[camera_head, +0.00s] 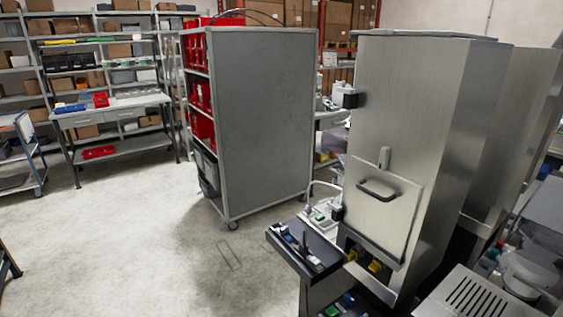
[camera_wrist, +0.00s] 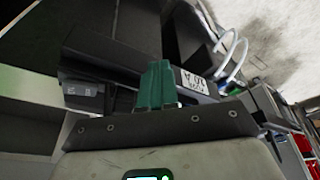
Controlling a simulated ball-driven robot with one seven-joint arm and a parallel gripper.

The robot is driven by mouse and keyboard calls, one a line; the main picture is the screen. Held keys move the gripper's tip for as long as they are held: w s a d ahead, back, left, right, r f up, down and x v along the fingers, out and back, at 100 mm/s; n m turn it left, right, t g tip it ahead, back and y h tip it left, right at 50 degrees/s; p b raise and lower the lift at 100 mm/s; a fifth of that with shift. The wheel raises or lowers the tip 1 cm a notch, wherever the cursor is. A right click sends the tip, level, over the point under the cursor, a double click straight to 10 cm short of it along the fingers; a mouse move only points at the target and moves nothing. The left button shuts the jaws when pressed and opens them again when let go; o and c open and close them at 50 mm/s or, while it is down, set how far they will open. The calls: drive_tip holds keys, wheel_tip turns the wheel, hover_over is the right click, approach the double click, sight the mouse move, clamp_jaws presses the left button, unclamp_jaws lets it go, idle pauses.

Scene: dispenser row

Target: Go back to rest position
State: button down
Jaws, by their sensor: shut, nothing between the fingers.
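My gripper (camera_wrist: 155,84) shows in the wrist view as two green fingers pressed together above a dark plate with screws. It is shut and I see nothing between the fingers. Behind the fingertips is a dark bar with a white printed label (camera_wrist: 195,84). I cannot make out whether the fingers touch the bar. In the head view I cannot pick out my gripper. A tall steel dispenser (camera_head: 395,120) with a black-handled door (camera_head: 382,212) stands at the right there.
A dark tray (camera_head: 322,258) with small items juts out before the dispenser. A grey cart (camera_head: 262,115) with red bins stands behind. A workbench (camera_head: 110,108) and shelves are at the back left. The concrete floor (camera_head: 130,230) is open at the left. White cables (camera_wrist: 234,55) hang near the bar.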

drive_tip(key=s+f+n+g+b, duration=0.1)
drive_tip(key=s+f, duration=0.3)
drive_tip(key=s, duration=0.4)
drive_tip(key=s+f+n+g+y+b, duration=0.1)
drive_tip(key=s+f, duration=0.3)
drive_tip(key=s, duration=0.4)
drive_tip(key=shift+a+b, duration=0.4)
drive_tip(key=shift+b, duration=0.25)
drive_tip(key=shift+r, duration=0.1)
